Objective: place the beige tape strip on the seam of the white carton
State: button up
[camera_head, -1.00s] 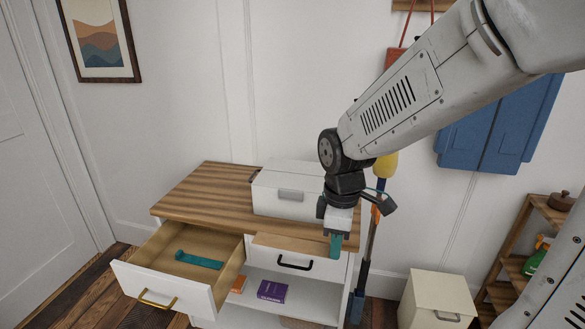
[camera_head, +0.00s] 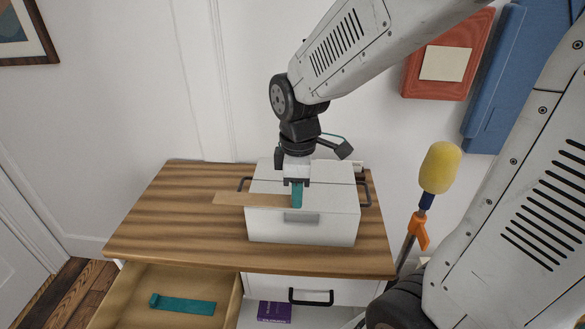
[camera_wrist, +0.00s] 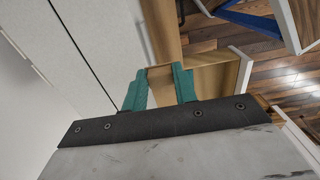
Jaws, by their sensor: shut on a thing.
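The beige tape strip (camera_head: 240,199) is a long flat wood-coloured piece. My gripper (camera_head: 297,196), with teal fingers, is shut on its right end; the rest sticks out to the left past the carton. The white carton (camera_head: 335,224) stands on the wooden top, with dark side handles and a grey front plate. My gripper is over its front part.
The wooden cabinet top (camera_head: 170,225) is clear left of the carton. An open drawer (camera_head: 120,285) below holds a teal object (camera_head: 182,304). A purple box (camera_head: 274,311) lies on the lower shelf. A yellow-headed pole (camera_head: 438,170) stands at right.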

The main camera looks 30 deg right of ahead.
jog(key=shift+w+d+f, duration=0.85)
jog(key=shift+w+d, duration=0.1)
jog(key=shift+d, duration=1.55)
jog(key=shift+w+d+f, duration=0.8)
jog(key=shift+w+d, duration=0.15)
jog(key=shift+d, duration=1.6)
jog(key=shift+w+d+f, duration=0.85)
jog(key=shift+w+d, duration=0.1)
jog(key=shift+d, duration=1.55)
jog(key=shift+f, duration=0.1)
jog(key=o, duration=0.9)
jog(key=shift+o, duration=0.2)
